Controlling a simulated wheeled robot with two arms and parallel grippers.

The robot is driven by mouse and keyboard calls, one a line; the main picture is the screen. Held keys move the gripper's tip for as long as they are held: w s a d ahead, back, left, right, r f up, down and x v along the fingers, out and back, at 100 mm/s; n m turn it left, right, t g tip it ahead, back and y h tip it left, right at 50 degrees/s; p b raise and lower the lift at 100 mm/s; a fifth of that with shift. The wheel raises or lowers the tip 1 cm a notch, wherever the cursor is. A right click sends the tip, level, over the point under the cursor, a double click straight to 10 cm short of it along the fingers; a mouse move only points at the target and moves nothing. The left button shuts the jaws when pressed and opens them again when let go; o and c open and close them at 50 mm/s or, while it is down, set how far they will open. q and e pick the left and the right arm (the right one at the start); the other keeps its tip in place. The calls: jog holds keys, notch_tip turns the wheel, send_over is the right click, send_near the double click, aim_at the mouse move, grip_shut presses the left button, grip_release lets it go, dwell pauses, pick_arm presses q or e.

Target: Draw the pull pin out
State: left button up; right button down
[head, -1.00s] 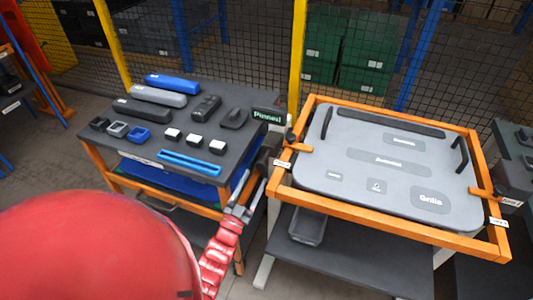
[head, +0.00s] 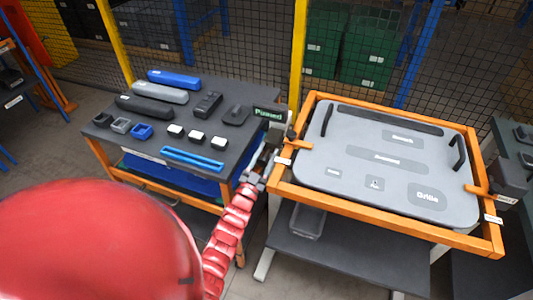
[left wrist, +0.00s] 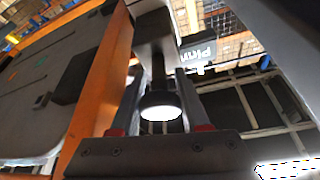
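The pull pin (left wrist: 158,75) shows in the left wrist view as a dark cylinder with a bright round end, coming out of a grey block beside the orange frame (left wrist: 98,90). My left gripper (left wrist: 160,90) is open, with one finger on each side of the pin and gaps showing. In the head view my left gripper (head: 262,165) is at the left side of the orange frame (head: 380,218), below the sign reading "Pinned" (head: 268,114). The pin is hard to make out there. The grey door panel (head: 330,150) lies inside the frame. My right gripper is not in view.
A dark table (head: 225,148) with blue, grey and black parts stands to the left. A grey bin (head: 307,223) sits on the shelf under the frame. A mesh fence (head: 250,50) with yellow posts runs behind. Orange clamps hold the panel's sides.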

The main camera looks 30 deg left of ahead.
pick_arm(q)
grip_shut()
dwell(1.1)
